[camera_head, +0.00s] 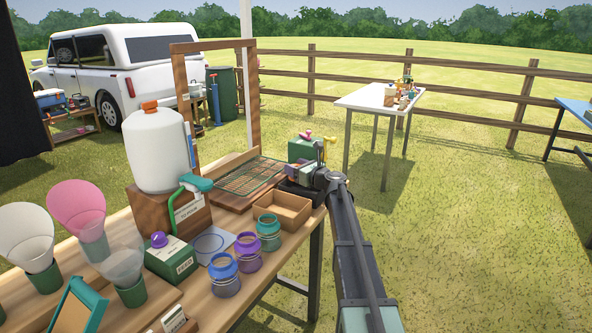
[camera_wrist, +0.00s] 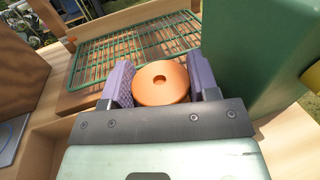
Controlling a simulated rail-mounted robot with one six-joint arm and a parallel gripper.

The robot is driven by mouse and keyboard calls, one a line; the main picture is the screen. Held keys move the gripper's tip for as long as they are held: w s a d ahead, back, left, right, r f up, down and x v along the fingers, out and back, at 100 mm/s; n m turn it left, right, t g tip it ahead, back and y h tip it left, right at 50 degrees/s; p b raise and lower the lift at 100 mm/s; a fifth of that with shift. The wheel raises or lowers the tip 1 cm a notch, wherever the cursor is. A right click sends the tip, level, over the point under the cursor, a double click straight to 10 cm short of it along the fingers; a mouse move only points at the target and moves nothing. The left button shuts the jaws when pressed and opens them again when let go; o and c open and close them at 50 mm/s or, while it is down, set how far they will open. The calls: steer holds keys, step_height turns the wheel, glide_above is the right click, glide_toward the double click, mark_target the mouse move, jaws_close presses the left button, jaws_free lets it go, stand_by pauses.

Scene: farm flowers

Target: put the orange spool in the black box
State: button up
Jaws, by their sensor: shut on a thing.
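The orange spool (camera_wrist: 160,88) is between the two purple fingers of my gripper (camera_wrist: 161,76) in the wrist view. The gripper is shut on it, and its round top with a small centre hole faces the camera. In the head view my gripper (camera_head: 296,171) is over the far right end of the wooden table, in front of a green box. The spool cannot be made out there.
A green box (camera_wrist: 237,50) stands close on the gripper's right, and a green wire rack (camera_wrist: 130,52) lies beyond the spool. An open cardboard tray (camera_head: 268,213), several jars and a white tank (camera_head: 157,150) stand on the wooden table. A white table (camera_head: 365,98) is farther off.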

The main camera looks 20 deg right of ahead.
steer(key=shift+f+b, duration=0.4)
steer(key=shift+f, duration=0.1)
steer(key=o, duration=0.9)
steer(key=shift+r, duration=0.1)
steer(key=shift+r+p, duration=0.25)
steer(key=shift+p, duration=0.1)
steer(key=shift+r+p, duration=0.6)
steer(key=shift+p, duration=0.05)
steer(key=v, duration=1.2)
steer(key=shift+f+b, duration=0.25)
steer(key=shift+b, duration=0.05)
